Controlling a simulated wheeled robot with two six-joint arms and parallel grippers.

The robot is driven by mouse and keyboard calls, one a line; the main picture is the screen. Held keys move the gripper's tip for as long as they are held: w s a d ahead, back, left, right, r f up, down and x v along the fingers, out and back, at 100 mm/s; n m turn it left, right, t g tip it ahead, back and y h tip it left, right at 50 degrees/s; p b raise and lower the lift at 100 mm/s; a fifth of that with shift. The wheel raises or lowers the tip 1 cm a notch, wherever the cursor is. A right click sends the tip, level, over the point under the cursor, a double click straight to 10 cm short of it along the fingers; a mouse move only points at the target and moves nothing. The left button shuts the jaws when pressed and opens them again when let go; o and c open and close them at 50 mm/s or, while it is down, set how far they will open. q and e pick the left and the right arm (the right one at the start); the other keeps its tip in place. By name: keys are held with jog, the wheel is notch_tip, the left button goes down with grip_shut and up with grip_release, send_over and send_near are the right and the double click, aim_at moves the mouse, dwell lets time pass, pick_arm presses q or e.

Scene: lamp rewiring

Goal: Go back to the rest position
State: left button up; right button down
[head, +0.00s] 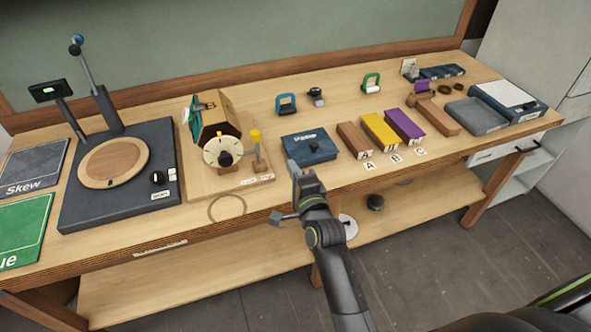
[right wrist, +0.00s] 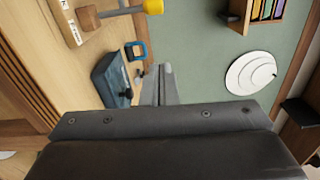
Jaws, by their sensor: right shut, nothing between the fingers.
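My right gripper (head: 294,172) is shut and empty in the head view. Its fingertips are by the front left edge of the dark blue box (head: 312,149), near the front edge of the wooden workbench (head: 262,232); I cannot tell whether they touch the box. In the right wrist view the shut fingers (right wrist: 166,75) point past the blue box (right wrist: 115,82) toward the green wall panel. My left gripper is in neither view.
Left of the gripper stand a wooden unit with a white dial (head: 222,151) and a dark turntable (head: 160,187). Right of it are brown, yellow (head: 382,132) and purple blocks with letter labels. A lower shelf (head: 200,275) runs beneath. Floor lies open at right.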

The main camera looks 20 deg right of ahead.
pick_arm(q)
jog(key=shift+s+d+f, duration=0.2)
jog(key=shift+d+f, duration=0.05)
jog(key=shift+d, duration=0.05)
pick_arm(e)
jog(key=shift+s, duration=0.55)
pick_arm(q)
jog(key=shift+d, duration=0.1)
